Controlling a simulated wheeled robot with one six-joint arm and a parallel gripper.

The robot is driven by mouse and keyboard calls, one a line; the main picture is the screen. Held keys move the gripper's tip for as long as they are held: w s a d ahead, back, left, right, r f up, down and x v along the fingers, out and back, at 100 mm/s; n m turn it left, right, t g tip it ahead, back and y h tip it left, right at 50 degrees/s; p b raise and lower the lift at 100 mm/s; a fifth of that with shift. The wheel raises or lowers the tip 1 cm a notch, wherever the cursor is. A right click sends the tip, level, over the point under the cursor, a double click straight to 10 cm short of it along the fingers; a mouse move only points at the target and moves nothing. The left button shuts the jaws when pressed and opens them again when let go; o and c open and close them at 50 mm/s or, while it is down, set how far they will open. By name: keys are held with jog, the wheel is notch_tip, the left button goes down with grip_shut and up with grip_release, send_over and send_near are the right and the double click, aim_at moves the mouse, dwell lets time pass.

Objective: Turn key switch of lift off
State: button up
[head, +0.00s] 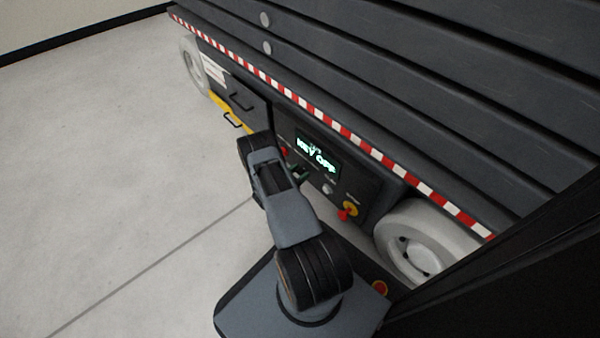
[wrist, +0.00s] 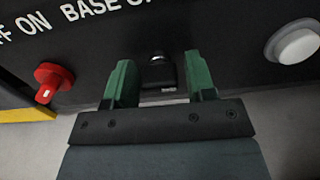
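The lift's dark control panel (head: 318,184) is on the side of the lift, and its lit display (head: 318,153) appears to read "KEY OFF". In the wrist view, my gripper (wrist: 162,82) has its two green fingers apart on either side of a small black part (wrist: 159,74), below lettering that reads "BASE C…". I cannot tell whether this part is the key switch; no finger visibly clamps it. A red knob (wrist: 52,82) lies left of the fingers, below lettering that reads "…FF ON". In the head view, my gripper (head: 299,173) is at the panel, partly hidden by my arm.
A white round button (wrist: 295,43) lies right of the fingers. A red and yellow control (head: 349,210) is at the panel's lower right. A pale wheel (head: 420,240) and a yellow drawer edge (head: 232,107) flank the panel. The floor at left is clear.

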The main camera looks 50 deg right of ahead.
jog(key=shift+o, duration=0.9)
jog(key=shift+a+r, duration=0.1)
jog(key=shift+a, duration=0.1)
jog(key=w+a+p, duration=0.1)
jog(key=a+p, duration=0.2)
jog(key=a, duration=1)
jog(key=shift+w+a+p, duration=0.2)
jog(key=shift+w+p, duration=0.05)
jog(key=shift+p, duration=0.15)
